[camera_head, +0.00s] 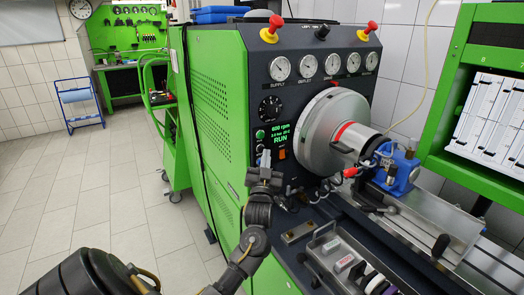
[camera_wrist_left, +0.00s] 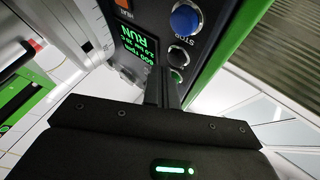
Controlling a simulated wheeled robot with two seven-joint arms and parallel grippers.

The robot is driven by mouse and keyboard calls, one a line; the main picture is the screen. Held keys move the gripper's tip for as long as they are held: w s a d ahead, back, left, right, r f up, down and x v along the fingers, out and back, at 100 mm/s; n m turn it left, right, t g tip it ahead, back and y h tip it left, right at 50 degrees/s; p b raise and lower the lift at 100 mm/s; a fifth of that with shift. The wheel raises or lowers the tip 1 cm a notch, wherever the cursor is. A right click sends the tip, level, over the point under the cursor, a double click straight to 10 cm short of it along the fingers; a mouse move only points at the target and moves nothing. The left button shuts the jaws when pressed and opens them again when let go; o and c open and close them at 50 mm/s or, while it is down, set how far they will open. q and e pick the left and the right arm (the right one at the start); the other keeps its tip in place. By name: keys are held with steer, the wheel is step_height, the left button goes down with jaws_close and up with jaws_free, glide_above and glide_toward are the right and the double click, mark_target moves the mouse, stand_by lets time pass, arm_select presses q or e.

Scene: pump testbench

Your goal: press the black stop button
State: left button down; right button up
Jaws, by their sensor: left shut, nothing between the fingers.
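The black stop button (camera_wrist_left: 180,55) shows in the left wrist view on the dark panel, between a green button (camera_wrist_left: 176,75) and a blue button (camera_wrist_left: 184,20). A STOP label lies between the black and blue buttons. In the head view the black button (camera_head: 260,148) is small, just above my left gripper (camera_head: 265,160). My left gripper is shut and empty, its fingers (camera_wrist_left: 164,88) pointing at the panel close to the buttons. I cannot tell whether the fingertips touch anything. My right gripper is not in view.
A lit display (camera_head: 279,134) reads 600 rpm and RUN. Gauges and two red knobs (camera_head: 271,28) sit above it. A large round silver housing (camera_head: 318,130) and a blue pump (camera_head: 398,172) stand to the right. A tray of parts (camera_head: 345,262) lies in front.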

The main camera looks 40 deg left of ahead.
arm_select(q)
steer(key=shift+w+a, duration=0.1)
steer(key=shift+a, duration=0.2)
steer(key=shift+w+a, duration=0.1)
steer(key=shift+a, duration=0.35)
stand_by(0.9)
steer(key=shift+d, duration=0.15)
steer(key=shift+s+d+p, duration=0.25)
steer(key=shift+d+p, duration=0.1)
steer(key=shift+d, duration=0.4)
steer(key=d, duration=0.1)
steer(key=s+d+p, duration=0.1)
steer(key=d, duration=0.1)
steer(key=d+p, duration=0.1)
steer(key=shift+s+d, duration=0.25)
steer(key=shift+d, duration=0.15)
stand_by(0.6)
